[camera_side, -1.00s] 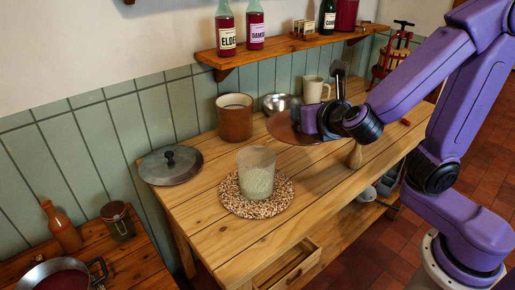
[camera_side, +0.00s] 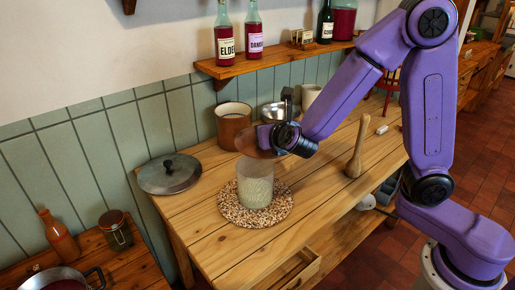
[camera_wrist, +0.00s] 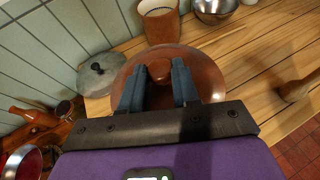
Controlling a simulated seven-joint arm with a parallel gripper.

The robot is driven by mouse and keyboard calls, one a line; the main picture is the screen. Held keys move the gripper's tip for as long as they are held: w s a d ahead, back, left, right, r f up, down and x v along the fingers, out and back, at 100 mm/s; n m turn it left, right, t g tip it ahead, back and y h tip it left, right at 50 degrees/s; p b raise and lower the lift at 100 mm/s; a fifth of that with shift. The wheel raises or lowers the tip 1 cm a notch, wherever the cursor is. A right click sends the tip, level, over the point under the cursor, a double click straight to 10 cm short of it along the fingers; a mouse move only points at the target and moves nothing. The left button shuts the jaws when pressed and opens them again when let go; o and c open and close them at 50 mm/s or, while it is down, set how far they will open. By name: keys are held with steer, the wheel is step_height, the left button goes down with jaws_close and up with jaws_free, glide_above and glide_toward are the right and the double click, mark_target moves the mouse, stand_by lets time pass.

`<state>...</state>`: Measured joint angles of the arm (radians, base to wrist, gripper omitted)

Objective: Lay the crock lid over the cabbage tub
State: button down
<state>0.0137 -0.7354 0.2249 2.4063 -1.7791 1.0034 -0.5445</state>
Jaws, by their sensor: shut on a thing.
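The crock lid, a brown disc (camera_side: 245,144) with a round knob (camera_wrist: 159,71), is in my gripper (camera_side: 266,135). In the wrist view the two fingers (camera_wrist: 158,80) stand on either side of the knob. The cabbage tub (camera_side: 255,186) is a clear, straight-sided vessel with pale green contents. It stands upright on a round speckled mat (camera_side: 229,211). In the side view the lid is at the tub's top, overlapping its rear rim; I cannot tell whether they touch. In the wrist view the lid (camera_wrist: 192,58) hides the tub.
A grey pan lid (camera_side: 169,174) lies left of the mat. A brown crock (camera_side: 233,125) and a metal bowl (camera_side: 272,111) stand behind. A wooden pestle (camera_side: 356,155) stands to the right.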

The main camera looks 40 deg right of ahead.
steer(key=shift+w+a+f, duration=0.15)
steer(key=shift+w+f, duration=0.65)
steer(key=shift+f, duration=0.1)
steer(key=shift+w+a+f, duration=0.1)
steer(key=shift+w+f, duration=0.65)
steer(key=shift+f, duration=1.75)
steer(key=shift+f, duration=0.4)
steer(key=shift+f, duration=0.25)
steer(key=c, duration=0.8)
jaws_free()
